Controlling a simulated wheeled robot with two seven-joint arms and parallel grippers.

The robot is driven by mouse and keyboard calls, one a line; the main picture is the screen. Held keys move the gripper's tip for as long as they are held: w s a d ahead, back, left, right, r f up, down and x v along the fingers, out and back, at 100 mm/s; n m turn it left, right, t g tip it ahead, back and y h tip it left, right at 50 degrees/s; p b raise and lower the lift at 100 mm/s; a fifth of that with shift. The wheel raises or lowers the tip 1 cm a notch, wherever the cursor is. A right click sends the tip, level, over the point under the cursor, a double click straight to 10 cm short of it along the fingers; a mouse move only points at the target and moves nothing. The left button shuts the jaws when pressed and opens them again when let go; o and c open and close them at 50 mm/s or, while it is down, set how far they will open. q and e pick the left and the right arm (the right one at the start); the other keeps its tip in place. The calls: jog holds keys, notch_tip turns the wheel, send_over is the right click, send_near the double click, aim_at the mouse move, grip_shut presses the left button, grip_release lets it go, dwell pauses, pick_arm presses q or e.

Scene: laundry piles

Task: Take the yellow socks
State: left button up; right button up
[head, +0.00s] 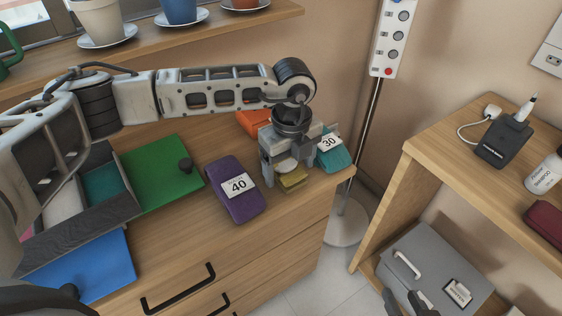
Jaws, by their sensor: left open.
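I cannot tell whether the fingers touch the cloth. Dark fingertips, apparently of my right gripper (410,302), show at the bottom edge in front of a grey box, cut off by the frame.
A purple bundle labelled 40 (236,196) lies left of the socks. A teal bundle labelled 30 (331,158) and an orange item (252,122) lie close behind. A compartment box with a green lid (160,177) stands left.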

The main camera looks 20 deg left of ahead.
pick_arm(q)
jog(key=shift+f, duration=0.8)
jog(key=c, duration=1.1)
jog(key=shift+o, duration=0.2)
jog(key=shift+r, duration=0.2)
